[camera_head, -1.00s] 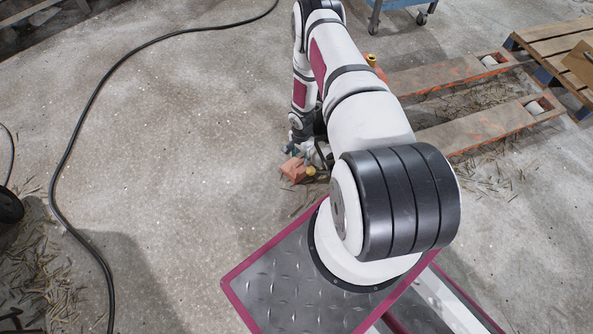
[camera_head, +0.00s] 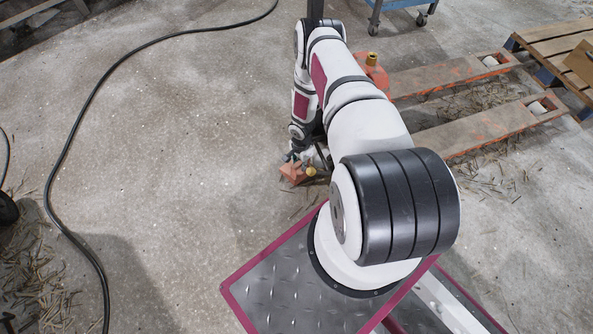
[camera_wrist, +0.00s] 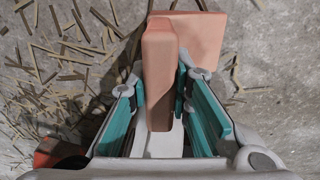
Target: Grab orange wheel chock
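The orange wheel chock (camera_wrist: 160,75) lies on the concrete floor. In the wrist view its raised block runs between my two fingers, and a wider flat part (camera_wrist: 205,35) shows beyond it. The chock appears to rest on the floor.
A pallet jack with forks (camera_head: 435,75) and a red pump body (camera_head: 376,73) stands just right of my arm. A wooden pallet (camera_head: 550,35) is at the upper right. A black cable (camera_head: 95,95) crosses the floor at left. Straw (camera_wrist: 55,60) litters the ground.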

